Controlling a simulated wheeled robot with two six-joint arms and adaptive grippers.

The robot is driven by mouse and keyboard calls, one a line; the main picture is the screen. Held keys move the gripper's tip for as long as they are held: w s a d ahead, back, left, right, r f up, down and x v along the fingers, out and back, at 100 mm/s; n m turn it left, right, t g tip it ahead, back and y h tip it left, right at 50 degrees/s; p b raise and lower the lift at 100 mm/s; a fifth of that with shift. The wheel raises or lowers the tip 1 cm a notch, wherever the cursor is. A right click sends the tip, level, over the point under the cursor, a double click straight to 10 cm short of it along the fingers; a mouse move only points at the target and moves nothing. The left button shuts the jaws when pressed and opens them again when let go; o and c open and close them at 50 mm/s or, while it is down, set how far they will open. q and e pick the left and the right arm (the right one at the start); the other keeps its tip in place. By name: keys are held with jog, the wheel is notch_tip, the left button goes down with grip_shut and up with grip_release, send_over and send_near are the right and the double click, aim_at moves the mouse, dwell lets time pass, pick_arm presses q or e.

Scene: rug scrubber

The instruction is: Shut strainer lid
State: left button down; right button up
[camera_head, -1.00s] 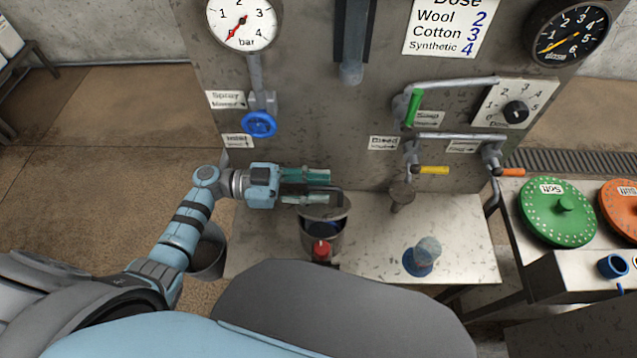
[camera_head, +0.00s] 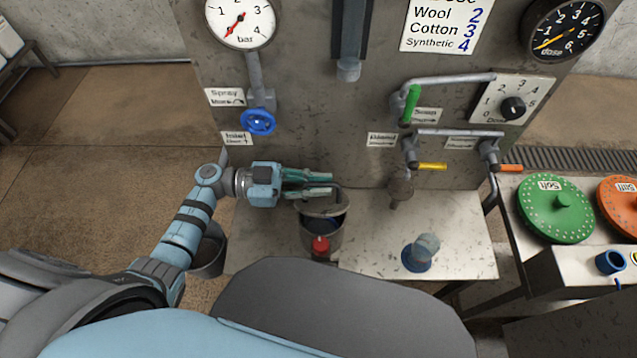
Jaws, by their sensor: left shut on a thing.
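The strainer is a grey metal pot (camera_head: 329,238) on the steel bench, with a dark blue inside and a red part (camera_head: 320,245) at its front. Its round grey lid (camera_head: 322,208) is raised and tilted at the back of the pot, leaving the front of the opening uncovered. A dark bent bar shows above the lid by the fingertips. My left gripper (camera_head: 328,185) reaches in from the left, its teal fingers shut on this lid handle. The fingers partly hide the handle and the lid's far edge. My right gripper is not in view.
A panel with gauges, a blue valve wheel (camera_head: 259,122) and green (camera_head: 411,104), yellow (camera_head: 432,167) and orange (camera_head: 511,168) levers rises behind. A small cup-like piece (camera_head: 426,248) stands right of the pot. A grey bucket (camera_head: 208,252) is below my left arm.

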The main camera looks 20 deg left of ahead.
aim_at(316, 206)
pick_arm(q)
jog(key=shift+s+d+f+m, duration=0.1)
jog(key=shift+s+f+m, duration=0.35)
jog(key=shift+m, duration=0.35)
jog(key=m, duration=0.1)
jog(key=s+f+m, duration=0.1)
jog(key=m+b, duration=0.1)
jog(key=shift+s+d+f, duration=0.25)
jog(key=shift+s, duration=0.15)
jog(key=shift+s+f+m, duration=0.3)
jog(key=shift+f, duration=0.15)
jog(key=c, duration=1.7)
grip_release()
jog(key=shift+s, duration=0.1)
jog(key=shift+w+a, duration=0.15)
jog(key=shift+w, duration=0.1)
jog(key=v, duration=1.2)
